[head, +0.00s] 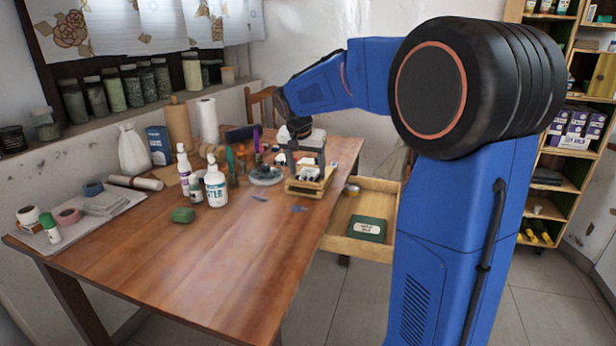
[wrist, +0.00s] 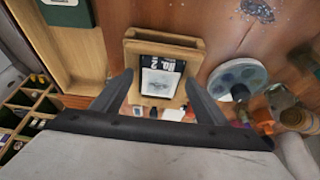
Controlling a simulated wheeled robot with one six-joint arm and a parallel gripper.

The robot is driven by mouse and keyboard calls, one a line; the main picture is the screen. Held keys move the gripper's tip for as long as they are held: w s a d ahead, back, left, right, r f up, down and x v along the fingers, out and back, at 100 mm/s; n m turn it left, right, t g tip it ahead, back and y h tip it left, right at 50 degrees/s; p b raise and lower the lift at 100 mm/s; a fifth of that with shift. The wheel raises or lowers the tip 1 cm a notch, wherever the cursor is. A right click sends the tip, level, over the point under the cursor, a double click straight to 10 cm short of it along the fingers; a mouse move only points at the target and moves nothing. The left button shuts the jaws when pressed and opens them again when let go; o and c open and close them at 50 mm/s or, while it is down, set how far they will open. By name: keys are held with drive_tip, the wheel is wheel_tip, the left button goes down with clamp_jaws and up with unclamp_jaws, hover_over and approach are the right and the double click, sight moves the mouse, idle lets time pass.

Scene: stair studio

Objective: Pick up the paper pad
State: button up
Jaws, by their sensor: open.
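In the wrist view a flat black-and-white item with a picture and lettering, which looks like the paper pad (wrist: 160,76), rests in a wooden tray (wrist: 133,47). My gripper (wrist: 159,78) is open above it, with one finger on either side. I cannot tell whether the fingers touch it. In the head view my gripper (head: 306,160) is over the wooden tray (head: 312,186) near the table's right edge. The pad itself is hard to make out there.
A round palette dish (wrist: 238,76) and bottles stand close beside the tray. An open drawer (head: 346,212) holding a green book (head: 367,228) sticks out at the table's right. White bottles (head: 215,185) stand left of the tray. The table's front (head: 230,270) is clear.

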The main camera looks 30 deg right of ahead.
drive_tip(key=c, duration=1.2)
drive_tip(key=shift+o, duration=0.2)
drive_tip(key=shift+r, duration=0.1)
